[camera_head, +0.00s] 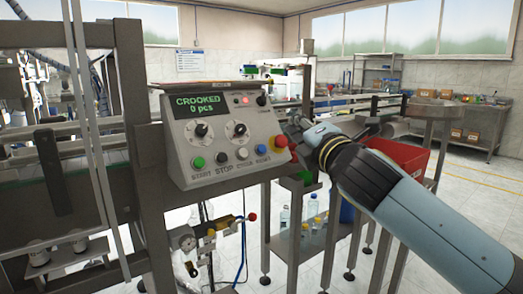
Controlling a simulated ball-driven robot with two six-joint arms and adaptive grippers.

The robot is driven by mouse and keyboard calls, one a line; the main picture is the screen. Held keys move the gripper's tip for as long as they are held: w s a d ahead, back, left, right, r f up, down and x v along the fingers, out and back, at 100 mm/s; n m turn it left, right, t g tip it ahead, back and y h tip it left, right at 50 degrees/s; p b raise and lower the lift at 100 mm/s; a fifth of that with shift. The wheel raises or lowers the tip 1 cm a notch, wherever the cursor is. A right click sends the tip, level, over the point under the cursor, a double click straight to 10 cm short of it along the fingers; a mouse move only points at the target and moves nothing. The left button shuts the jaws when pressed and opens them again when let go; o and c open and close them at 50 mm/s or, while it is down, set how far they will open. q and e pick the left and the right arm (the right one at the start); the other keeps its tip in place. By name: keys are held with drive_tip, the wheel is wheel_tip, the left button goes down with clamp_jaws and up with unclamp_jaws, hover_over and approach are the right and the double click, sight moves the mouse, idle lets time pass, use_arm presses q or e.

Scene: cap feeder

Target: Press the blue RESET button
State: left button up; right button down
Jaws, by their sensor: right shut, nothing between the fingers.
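The grey control box (215,118) stands at the centre left, its panel facing me. The blue RESET button (262,150) is at the right end of the lower button row, above its label. My right gripper (294,129) comes in from the right and is shut, with nothing held. Its fingertips are at the box's right edge, up and to the right of the blue button, and partly hidden by the gripper body. I cannot tell whether they touch the box. The blue button is in clear view. My left gripper is out of view.
A red mushroom button (281,141) sits just right of the blue one, close to the fingers. Green (198,162), black (220,158) and white (242,153) buttons lie to the left. The display (196,104) reads CROOKED 0 pcs. A red bin (408,157) is behind my right arm.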

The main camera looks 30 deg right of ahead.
sight(262, 149)
drive_tip(key=w+f+b, duration=0.1)
drive_tip(key=w, duration=0.1)
drive_tip(key=w+f+b, duration=0.3)
drive_tip(key=w, duration=0.1)
drive_tip(key=shift+a+f, duration=0.2)
drive_tip(key=shift+a, duration=0.05)
drive_tip(key=shift+w+f+b, duration=0.3)
drive_tip(key=shift+w+f, duration=0.05)
drive_tip(key=shift+w, duration=0.25)
idle(1.0)
drive_tip(key=shift+w+f, duration=0.2)
drive_tip(key=shift+w, duration=0.1)
drive_tip(key=shift+w+a+f, duration=0.1)
drive_tip(key=shift+w+f, duration=0.15)
drive_tip(key=shift+w, duration=0.1)
idle(0.6)
idle(0.4)
drive_tip(key=shift+s+r+p, duration=0.45)
drive_tip(key=shift+s+p, duration=0.05)
drive_tip(key=shift+s, duration=0.2)
